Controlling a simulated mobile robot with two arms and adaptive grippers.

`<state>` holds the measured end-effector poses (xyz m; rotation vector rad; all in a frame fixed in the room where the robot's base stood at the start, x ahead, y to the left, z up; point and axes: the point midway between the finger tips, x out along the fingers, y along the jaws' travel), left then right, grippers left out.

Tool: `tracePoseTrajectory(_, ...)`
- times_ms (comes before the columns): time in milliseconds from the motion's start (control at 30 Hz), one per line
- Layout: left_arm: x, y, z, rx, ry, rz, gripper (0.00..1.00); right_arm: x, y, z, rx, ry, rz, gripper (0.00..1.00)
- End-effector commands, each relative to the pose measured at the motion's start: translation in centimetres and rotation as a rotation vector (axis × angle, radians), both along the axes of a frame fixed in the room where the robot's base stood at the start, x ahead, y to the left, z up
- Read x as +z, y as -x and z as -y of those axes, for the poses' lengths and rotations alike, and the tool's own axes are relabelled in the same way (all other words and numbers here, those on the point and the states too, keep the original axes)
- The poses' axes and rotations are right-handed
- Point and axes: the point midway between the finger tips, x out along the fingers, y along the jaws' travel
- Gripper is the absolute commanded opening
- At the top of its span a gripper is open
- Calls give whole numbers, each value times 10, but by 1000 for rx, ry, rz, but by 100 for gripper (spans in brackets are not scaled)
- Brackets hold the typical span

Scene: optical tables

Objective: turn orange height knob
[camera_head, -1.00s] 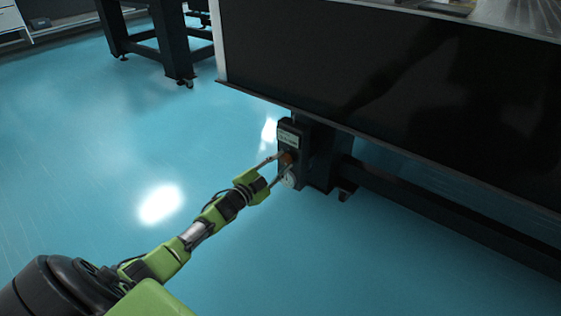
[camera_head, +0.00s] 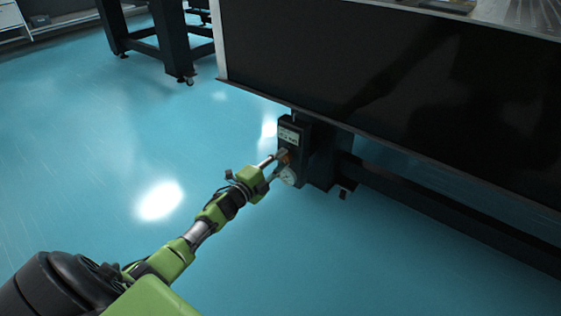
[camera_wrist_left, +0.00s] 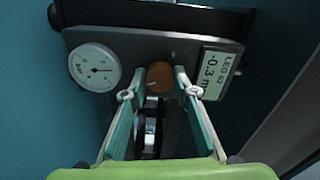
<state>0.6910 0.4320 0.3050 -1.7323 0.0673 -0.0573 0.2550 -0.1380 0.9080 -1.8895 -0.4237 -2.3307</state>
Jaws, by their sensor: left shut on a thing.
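The orange height knob (camera_wrist_left: 159,77) sits on a dark control box (camera_wrist_left: 140,48) on the table leg, between a round pressure gauge (camera_wrist_left: 94,67) and a small display (camera_wrist_left: 214,72) that reads "LEG 62" and about -0.3. In the head view the knob (camera_head: 284,157) shows at the end of my left gripper (camera_head: 279,165). My left gripper (camera_wrist_left: 153,82) is shut on the knob, one finger on each side of it. My right gripper is in neither view.
The optical table's large dark side panel (camera_head: 390,75) overhangs the box. A dark lower beam (camera_head: 430,210) runs right from the leg. Another table's dark legs (camera_head: 175,45) stand at the back left. The blue floor (camera_head: 120,170) is clear on the left.

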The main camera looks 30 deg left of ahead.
Motion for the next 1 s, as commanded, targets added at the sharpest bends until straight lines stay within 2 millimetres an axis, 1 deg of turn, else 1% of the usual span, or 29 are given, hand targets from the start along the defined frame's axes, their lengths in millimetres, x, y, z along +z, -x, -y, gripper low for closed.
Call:
tracePoseTrajectory(400, -1, 0, 2, -3, -5, 0, 6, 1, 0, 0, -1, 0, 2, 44)
tracePoseTrajectory(433, -1, 0, 2, -3, -5, 0, 32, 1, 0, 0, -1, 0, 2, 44)
tracePoseTrajectory(467, -1, 0, 2, -3, -5, 0, 40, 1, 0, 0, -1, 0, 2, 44)
tracePoseTrajectory(500, -1, 0, 2, -2, -5, 0, 44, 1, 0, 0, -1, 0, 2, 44)
tracePoseTrajectory(867, -1, 2, 0, -1, -5, 0, 44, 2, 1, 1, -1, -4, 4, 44)
tracePoseTrajectory(1000, -2, 12, 0, -1, -5, -2, 44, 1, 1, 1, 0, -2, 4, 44)
